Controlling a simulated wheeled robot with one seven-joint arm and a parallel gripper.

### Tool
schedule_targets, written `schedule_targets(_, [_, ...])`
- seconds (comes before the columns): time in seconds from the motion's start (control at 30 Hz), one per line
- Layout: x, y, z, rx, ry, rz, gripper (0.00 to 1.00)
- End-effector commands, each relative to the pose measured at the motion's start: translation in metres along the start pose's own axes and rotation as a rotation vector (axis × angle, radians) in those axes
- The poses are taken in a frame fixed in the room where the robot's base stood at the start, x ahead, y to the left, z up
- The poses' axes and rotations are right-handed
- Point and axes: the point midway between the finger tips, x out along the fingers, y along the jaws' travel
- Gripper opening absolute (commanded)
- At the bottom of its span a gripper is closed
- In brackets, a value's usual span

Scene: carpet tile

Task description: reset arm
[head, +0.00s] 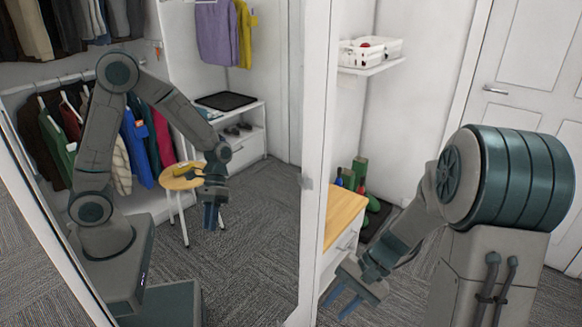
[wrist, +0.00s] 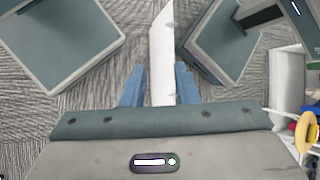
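My gripper (head: 342,302) hangs low at the lower middle of the head view, pointing down, close to the white mirror edge. In the wrist view my gripper (wrist: 160,85) shows its two blue fingers apart, with nothing held between them. The arm is bent, with the large ribbed joint at the right of the head view. A reflection of my arm and gripper fills much of the mirror (head: 255,225) at the left. The mirror's white bottom edge also shows in the wrist view (wrist: 162,50), below and between the fingers.
A wood-topped white cabinet (head: 344,213) stands right behind my gripper. Boots (head: 372,203) sit beyond it, and a wall shelf (head: 372,69) holds a white basket (head: 360,54). A white door (head: 520,85) is at the back right. The mirror reflects hanging clothes and a round stool. Grey carpet covers the floor.

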Motion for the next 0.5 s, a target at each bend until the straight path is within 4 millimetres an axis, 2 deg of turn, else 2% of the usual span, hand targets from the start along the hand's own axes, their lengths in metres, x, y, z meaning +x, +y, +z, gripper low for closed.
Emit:
schedule_targets(0.03, [-0.016, -0.005, 0.015, -0.040, 0.038, 0.038, 0.27])
schedule_targets(0.5, [-0.111, -0.009, 0.111, -0.345, 0.388, 0.340, 0.27])
